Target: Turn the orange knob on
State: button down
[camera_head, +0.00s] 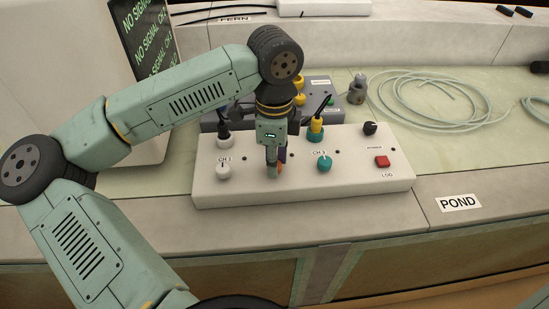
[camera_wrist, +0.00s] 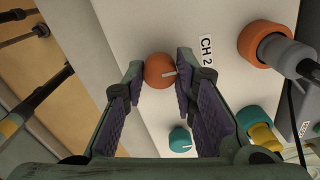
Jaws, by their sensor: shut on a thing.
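The orange knob (camera_wrist: 159,71) is on the white control box (camera_head: 353,190), beside the CH 2 label, and has a pale pointer line. In the wrist view my gripper (camera_wrist: 161,76) has one finger on each side of the knob, shut on it. In the head view my gripper (camera_head: 276,168) comes down from above onto the box's front row, and only a little of the orange knob (camera_head: 279,170) shows past the fingers.
A white knob (camera_head: 224,172) sits left of my gripper and a teal knob (camera_head: 324,163) sits right. Plugged cables stand behind. Coiled tubing (camera_head: 425,100) lies at the back right.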

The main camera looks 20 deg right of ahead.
jog(key=shift+f+m+b, duration=0.15)
jog(key=shift+m+b, duration=0.25)
jog(key=shift+b, duration=0.25)
jog(key=m+b, duration=0.1)
jog(key=b, duration=0.1)
jog(key=shift+f+m+b, duration=0.15)
jog(key=shift+m+b, duration=0.15)
jog(key=shift+m, duration=0.1)
jog(key=m+b, duration=0.4)
jog(key=m, duration=0.1)
jog(key=m+b, duration=0.2)
jog(key=m, duration=0.3)
jog(key=shift+r, duration=0.2)
jog(key=m+b, duration=0.1)
jog(key=m, duration=0.4)
jog(key=shift+r, duration=0.1)
jog(key=shift+m, duration=0.3)
jog(key=c, duration=1.3)
grip_release()
